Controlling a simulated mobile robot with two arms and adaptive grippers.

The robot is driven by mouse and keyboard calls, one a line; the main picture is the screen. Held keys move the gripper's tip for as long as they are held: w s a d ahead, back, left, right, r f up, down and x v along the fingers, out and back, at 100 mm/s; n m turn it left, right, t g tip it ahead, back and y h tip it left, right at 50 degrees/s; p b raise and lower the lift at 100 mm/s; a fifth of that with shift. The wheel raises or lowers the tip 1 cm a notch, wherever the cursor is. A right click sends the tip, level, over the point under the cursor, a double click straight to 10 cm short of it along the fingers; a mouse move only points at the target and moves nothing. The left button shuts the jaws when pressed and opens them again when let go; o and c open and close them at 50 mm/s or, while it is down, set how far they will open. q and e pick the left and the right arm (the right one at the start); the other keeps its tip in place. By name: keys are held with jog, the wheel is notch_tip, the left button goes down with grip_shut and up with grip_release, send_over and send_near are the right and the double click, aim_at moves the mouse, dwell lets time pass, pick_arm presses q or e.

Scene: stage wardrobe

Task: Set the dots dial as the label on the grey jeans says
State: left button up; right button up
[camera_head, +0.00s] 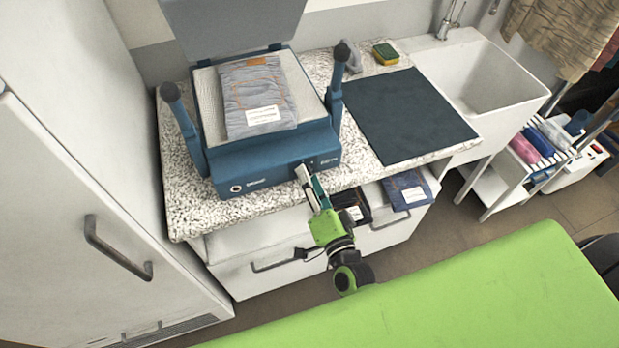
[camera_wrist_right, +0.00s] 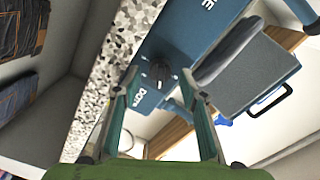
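The grey jeans (camera_head: 255,88) lie folded on the pad of a blue press (camera_head: 262,163). Their white label (camera_head: 263,116) faces up, but its print is too small to read. My right gripper (camera_head: 303,172) is at the right part of the press's front face. In the right wrist view, a dark round dial (camera_wrist_right: 161,73) sits on the blue face beside white lettering that looks like DOTS. The open fingers of my right gripper (camera_wrist_right: 159,80) are on either side of the dial's position, with no clear contact. In the head view the gripper covers the dial. My left gripper is out of view.
The press's lid (camera_head: 235,22) stands open. A dark mat (camera_head: 405,115) lies right of it on the speckled counter (camera_head: 184,205), with a sponge (camera_head: 385,53) behind. Below, an open drawer holds dark jeans (camera_head: 352,208) and blue jeans (camera_head: 408,190). A sink (camera_head: 490,75) is at right.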

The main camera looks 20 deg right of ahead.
jog(key=s, duration=1.1)
jog(key=shift+s+d, duration=0.2)
jog(key=s+f+n+g+y+b, duration=0.1)
jog(key=s+f+n+g, duration=0.2)
jog(key=f, duration=0.7)
jog(key=s+f+n+g, duration=0.2)
jog(key=s+f, duration=0.1)
jog(key=f, duration=0.8)
jog(key=s+f+n+g+y+b, duration=0.1)
jog(key=s+f+n+g, duration=0.15)
jog(key=f, duration=0.75)
jog(key=s+d+f+n+g+h, duration=0.1)
jog(key=s+d+f+n+g, duration=0.2)
jog(key=s+f, duration=0.6)
jog(key=s+d+f+n+g+h+b, duration=0.1)
jog(key=s+d+f+n+g, duration=0.2)
jog(key=s+f+g, duration=0.3)
jog(key=s+d+f, duration=0.1)
jog(key=s+f, duration=0.2)
jog(key=s, duration=0.4)
jog(key=shift+d+f+h, duration=0.3)
jog(key=shift+d+f, duration=0.05)
jog(key=shift+d, duration=0.05)
jog(key=shift+n+g, duration=0.25)
